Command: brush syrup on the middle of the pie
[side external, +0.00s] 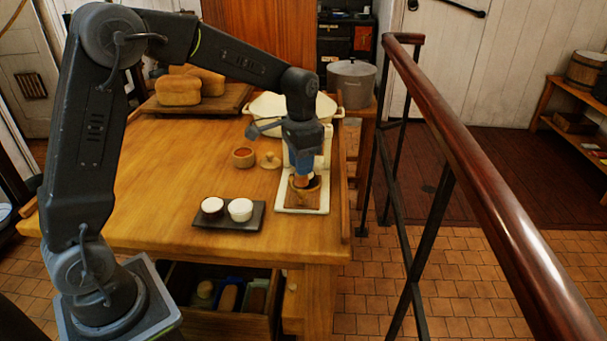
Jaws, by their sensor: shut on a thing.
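My gripper (303,175) points down over the white tray (322,204) near the right edge of the wooden table (150,215). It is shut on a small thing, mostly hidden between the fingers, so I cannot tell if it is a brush. Just below is a round brown bowl-like thing (305,196) with a dark inside, on the tray. The held thing overlaps its opening; I cannot tell whether they touch. I cannot clearly pick out a pie or the syrup. A small wooden bowl (243,160) with reddish contents stands left of my gripper, beside a knobbed lid (270,161).
Two small cups with white tops (240,209) stand on a dark tray (225,224) at the front. Loaves (178,92) lie on a board at the back left. A large white pot (270,106) stands behind my gripper. A railing (440,110) runs along the right.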

